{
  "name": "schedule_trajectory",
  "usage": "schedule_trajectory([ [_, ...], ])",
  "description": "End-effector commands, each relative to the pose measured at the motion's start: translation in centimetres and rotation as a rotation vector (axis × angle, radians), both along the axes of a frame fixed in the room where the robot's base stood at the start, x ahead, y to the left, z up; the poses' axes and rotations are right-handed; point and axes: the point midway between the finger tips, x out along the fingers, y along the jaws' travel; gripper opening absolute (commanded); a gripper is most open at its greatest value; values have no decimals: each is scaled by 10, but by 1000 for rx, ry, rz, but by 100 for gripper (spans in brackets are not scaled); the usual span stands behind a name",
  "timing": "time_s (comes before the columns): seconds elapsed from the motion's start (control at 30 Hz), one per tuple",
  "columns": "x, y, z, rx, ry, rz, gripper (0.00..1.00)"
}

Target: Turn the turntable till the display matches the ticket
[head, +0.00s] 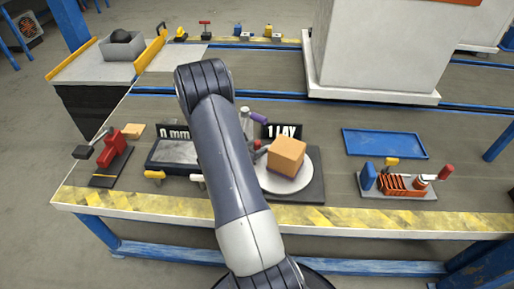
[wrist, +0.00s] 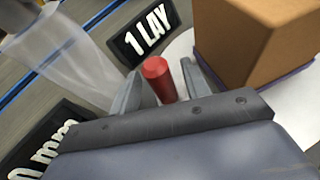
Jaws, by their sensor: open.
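The turntable (head: 302,182) is a white round plate on a dark base, right of my arm in the head view. A tan box (head: 287,155) with a purple bottom edge stands on it; the box also shows at upper right in the wrist view (wrist: 250,40). A black display (head: 284,131) behind it reads "1 LAY", also legible in the wrist view (wrist: 140,35). My gripper (wrist: 160,88) is open, its fingers on either side of a red upright knob (wrist: 157,75). I cannot tell whether they touch it. I cannot make out a ticket.
A second display (head: 175,132) reads "0 mm" above a dark flat unit left of my arm. A clear item (wrist: 70,60) stands left of the gripper. A blue tray (head: 383,143) and an orange-ribbed fixture (head: 400,186) lie to the right. A large white block stands behind.

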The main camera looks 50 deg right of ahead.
Motion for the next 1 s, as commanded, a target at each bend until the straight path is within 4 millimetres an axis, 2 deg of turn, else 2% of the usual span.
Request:
schedule_trajectory([
  [0.37,0,-7,-3,1,0,0,45],
  [0.9,0,-6,-3,1,0,0,1],
  [1.0,0,-6,-3,1,0,-1,0],
])
